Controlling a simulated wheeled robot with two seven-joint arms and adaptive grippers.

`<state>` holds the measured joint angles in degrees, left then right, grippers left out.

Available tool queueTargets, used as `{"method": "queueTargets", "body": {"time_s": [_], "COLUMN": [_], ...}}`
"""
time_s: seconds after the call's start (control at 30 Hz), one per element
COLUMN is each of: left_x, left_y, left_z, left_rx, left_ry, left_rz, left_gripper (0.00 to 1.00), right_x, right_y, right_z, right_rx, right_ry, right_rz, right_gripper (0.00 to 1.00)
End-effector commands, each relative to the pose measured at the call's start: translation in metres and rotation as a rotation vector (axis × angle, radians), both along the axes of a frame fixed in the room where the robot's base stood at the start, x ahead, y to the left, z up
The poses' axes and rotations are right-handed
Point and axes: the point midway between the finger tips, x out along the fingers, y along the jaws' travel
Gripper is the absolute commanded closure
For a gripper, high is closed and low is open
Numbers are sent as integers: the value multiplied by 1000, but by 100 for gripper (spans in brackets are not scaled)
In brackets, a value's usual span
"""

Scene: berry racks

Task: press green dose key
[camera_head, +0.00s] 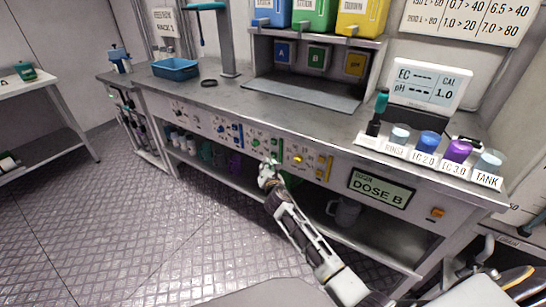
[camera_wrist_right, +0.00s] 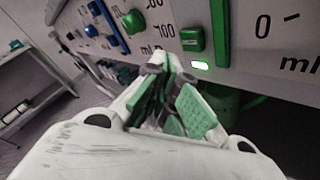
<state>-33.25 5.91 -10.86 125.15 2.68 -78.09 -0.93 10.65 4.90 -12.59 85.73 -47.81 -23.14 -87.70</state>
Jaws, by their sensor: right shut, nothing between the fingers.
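The green dose key (camera_wrist_right: 192,38) is a small square button on the panel front in the right wrist view, above a brightly lit lamp (camera_wrist_right: 200,65). In the head view the green control group (camera_head: 262,142) is small, and I cannot pick out the key. My right gripper (camera_head: 267,168) is just below and in front of that group. In the wrist view its fingertips (camera_wrist_right: 160,68) are closed together and empty, lower left of the key and apart from it in the picture. Whether they touch the panel I cannot tell. My left gripper is out of view.
A green knob (camera_wrist_right: 133,20) and a green upright bar (camera_wrist_right: 220,30) flank the key. Blue controls (camera_head: 228,132) and yellow controls (camera_head: 308,163) sit on either side. A display (camera_head: 381,190) reads DOSE B. Jugs stand on the shelf below.

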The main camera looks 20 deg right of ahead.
Motion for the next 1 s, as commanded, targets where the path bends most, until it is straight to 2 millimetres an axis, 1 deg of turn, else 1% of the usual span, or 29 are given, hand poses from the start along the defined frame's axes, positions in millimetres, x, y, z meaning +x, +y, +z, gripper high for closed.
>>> {"method": "queueTargets", "body": {"time_s": [0.5, 1.0], "left_x": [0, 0], "left_y": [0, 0], "left_z": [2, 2], "left_rx": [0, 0], "left_ry": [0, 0], "left_rz": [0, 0], "left_gripper": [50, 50], "right_x": [-19, -22], "right_y": [25, 28], "right_z": [-1, 0], "right_rx": [0, -1], "right_ry": [1, 1], "right_rz": [1, -1], "right_gripper": [100, 100]}}
